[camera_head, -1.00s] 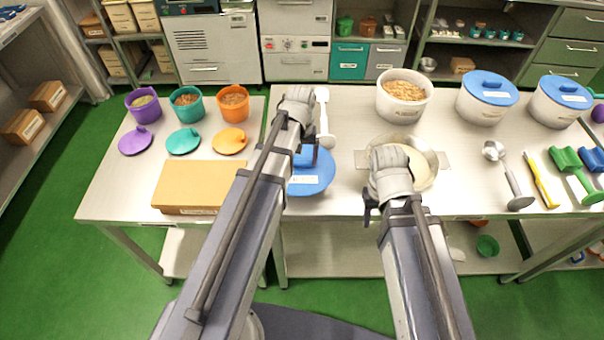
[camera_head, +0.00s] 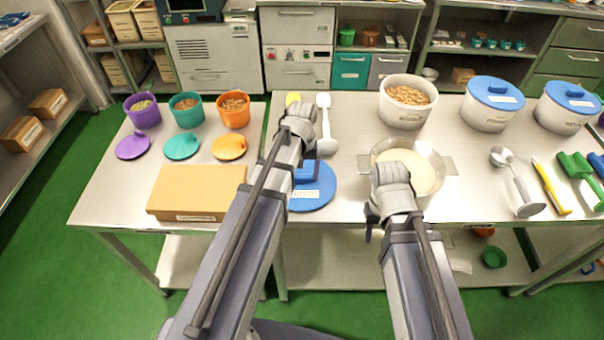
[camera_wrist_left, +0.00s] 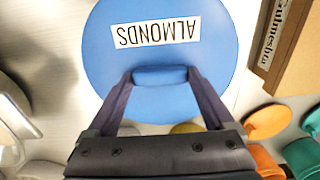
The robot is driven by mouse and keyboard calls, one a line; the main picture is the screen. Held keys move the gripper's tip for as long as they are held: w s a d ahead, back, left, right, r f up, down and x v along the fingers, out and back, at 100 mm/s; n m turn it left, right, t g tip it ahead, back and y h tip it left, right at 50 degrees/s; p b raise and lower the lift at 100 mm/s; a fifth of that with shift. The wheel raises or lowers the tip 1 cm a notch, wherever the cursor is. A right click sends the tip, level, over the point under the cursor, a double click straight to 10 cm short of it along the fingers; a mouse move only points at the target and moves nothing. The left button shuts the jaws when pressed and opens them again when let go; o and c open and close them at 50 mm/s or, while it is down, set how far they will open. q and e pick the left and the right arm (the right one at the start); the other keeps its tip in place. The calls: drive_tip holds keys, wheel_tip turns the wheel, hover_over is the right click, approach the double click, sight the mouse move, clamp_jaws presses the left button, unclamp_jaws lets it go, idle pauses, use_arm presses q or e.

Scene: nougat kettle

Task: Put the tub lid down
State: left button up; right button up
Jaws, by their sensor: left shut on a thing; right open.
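The blue round tub lid (camera_head: 318,196) is at the front of the middle table; in the left wrist view it shows a white label reading ALMONDS (camera_wrist_left: 158,30). My left gripper (camera_wrist_left: 160,76) is shut on the lid's raised blue handle, one finger on each side. The lid looks level and close to the tabletop; I cannot tell whether it touches. The lidless white tub (camera_head: 405,116) of nuts stands at the back of the table. My right gripper (camera_head: 369,224) is open near the front edge, beside the kettle, partly hidden by its arm.
A metal kettle (camera_head: 440,166) with pale contents stands right of the lid. A white spoon-like tool (camera_head: 326,120) lies behind the lid. A cardboard box (camera_head: 196,190) sits to the left on the adjoining table. Two blue-lidded tubs (camera_head: 488,110) (camera_head: 562,112) stand at the back right.

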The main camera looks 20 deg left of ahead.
sight(302, 176)
use_arm(q)
drive_tip(key=o, duration=1.1)
drive_tip(key=shift+f, duration=0.1)
wheel_tip(302, 176, up, 12)
drive_tip(key=p, duration=1.3)
drive_tip(key=s+d+m, duration=0.2)
drive_tip(key=s+d, duration=0.2)
drive_tip(key=s+d+m, duration=0.2)
drive_tip(key=s+d, duration=0.2)
drive_tip(key=s, duration=0.1)
drive_tip(key=s+d+m+y, duration=0.1)
drive_tip(key=s+d+m, duration=0.2)
drive_tip(key=s+d, duration=0.1)
drive_tip(key=shift+s+d+r+b, duration=0.2)
drive_tip(key=shift+s+r+b, duration=0.05)
drive_tip(key=shift+s+b, duration=0.1)
